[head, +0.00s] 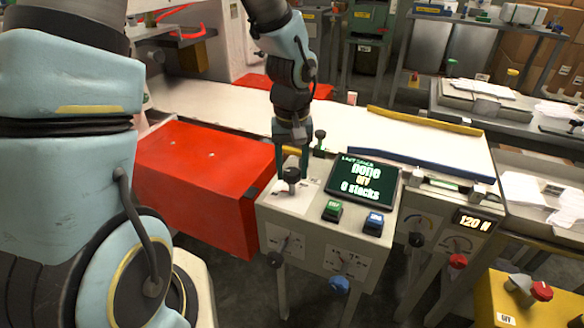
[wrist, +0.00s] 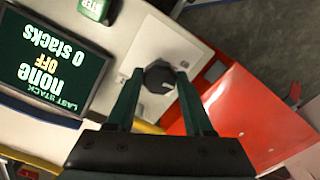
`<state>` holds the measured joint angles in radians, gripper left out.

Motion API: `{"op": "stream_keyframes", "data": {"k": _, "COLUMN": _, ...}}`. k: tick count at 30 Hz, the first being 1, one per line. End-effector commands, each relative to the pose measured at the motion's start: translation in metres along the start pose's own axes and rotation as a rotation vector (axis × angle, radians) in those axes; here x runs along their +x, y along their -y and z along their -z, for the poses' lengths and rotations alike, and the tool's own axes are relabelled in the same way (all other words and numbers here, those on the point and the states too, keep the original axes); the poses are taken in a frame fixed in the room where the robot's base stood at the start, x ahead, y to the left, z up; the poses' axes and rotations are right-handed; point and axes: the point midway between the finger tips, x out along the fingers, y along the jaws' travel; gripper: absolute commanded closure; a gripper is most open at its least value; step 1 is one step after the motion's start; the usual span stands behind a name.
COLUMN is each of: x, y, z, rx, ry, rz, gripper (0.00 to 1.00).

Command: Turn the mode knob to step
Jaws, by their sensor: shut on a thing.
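The mode knob (head: 291,174) is a dark round knob on a pale plate on top of the grey control box (head: 305,205). My gripper (head: 291,168) reaches down over it from above. In the wrist view the knob (wrist: 160,77) sits between my two green fingertips (wrist: 159,76), with a small light mark on its face. My gripper is shut on the knob. The plate's lettering is too small to read. The screen (head: 362,181) beside it reads "LAST STACK none OFF 0 stacks".
A green button (head: 333,210) and a blue button (head: 374,223) stand right of the knob. A small dark knob post (head: 320,138) stands behind. A red box (head: 195,180) lies to the left. The front face carries a black knob (head: 275,259) and a blue knob (head: 339,284).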

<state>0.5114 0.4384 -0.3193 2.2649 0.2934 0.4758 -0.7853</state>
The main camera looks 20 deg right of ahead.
Motion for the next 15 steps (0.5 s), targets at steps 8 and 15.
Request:
{"op": "stream_keyframes", "data": {"k": 8, "x": -0.0007, "y": -0.0002, "z": 0.0002, "rx": 0.021, "ry": -0.001, "rz": 0.000, "gripper": 1.00}}
{"op": "stream_keyframes", "data": {"k": 15, "x": -0.0020, "y": 0.0000, "z": 0.0007, "rx": 0.132, "ry": -0.002, "rz": 0.000, "gripper": 1.00}}
